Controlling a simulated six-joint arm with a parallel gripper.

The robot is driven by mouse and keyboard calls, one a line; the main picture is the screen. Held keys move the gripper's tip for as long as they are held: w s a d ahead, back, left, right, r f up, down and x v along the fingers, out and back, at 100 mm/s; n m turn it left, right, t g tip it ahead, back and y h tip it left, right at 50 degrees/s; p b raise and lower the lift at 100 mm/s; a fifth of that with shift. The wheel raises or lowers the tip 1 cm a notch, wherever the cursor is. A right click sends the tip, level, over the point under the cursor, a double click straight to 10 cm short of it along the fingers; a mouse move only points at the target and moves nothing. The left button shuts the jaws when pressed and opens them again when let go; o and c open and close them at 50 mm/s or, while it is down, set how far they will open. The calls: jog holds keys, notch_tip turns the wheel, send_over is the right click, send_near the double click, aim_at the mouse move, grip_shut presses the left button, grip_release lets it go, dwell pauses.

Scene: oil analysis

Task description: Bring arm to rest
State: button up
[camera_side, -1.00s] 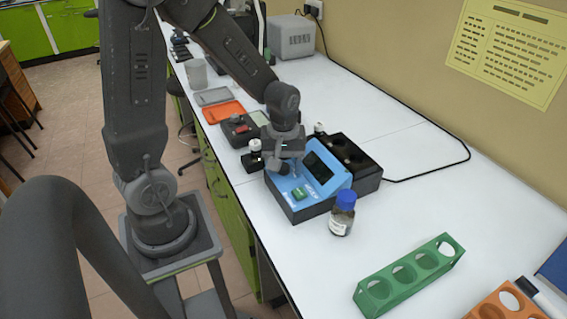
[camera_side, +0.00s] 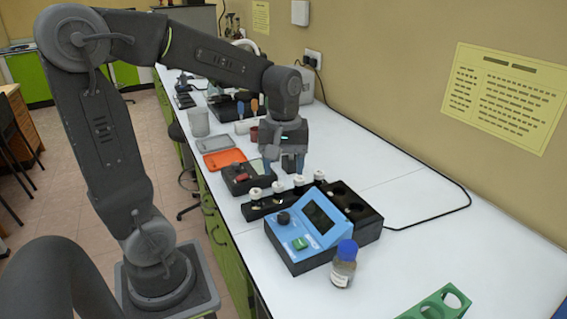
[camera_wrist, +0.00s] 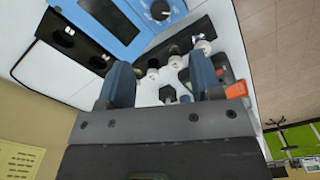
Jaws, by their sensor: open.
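My gripper (camera_side: 284,171) hangs above the bench behind the blue instrument, its fingers pointing down and apart with nothing between them. In the wrist view the two blue-grey fingers (camera_wrist: 161,88) also stand apart and empty. The blue instrument (camera_side: 303,229) has a dark screen, a black knob and a green button, with a black block with round wells (camera_side: 352,211) attached at its right. A black rack (camera_side: 256,208) with several white-capped vials stands just behind the instrument, below my gripper. A blue-capped brown bottle (camera_side: 344,264) stands in front of the instrument.
A green rack with round holes (camera_side: 437,306) lies at the front right. An orange tray (camera_side: 223,159) and a grey tray (camera_side: 213,143) lie farther back. A clear beaker (camera_side: 198,121) stands near the far left edge. White bench top (camera_side: 440,240) is free on the right.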

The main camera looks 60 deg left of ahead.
jog(key=shift+r, duration=0.1)
jog(key=s+d+r+m+t, duration=0.3)
jog(key=s+d+m+t, duration=0.2)
jog(key=s+d+m, duration=0.3)
jog(key=d+m, duration=0.1)
jog(key=m, duration=0.3)
jog(key=shift+s+r+m+t, duration=0.25)
jog(key=shift+s+m+t, duration=0.05)
jog(key=shift+s+m, duration=0.1)
dwell(0.4)
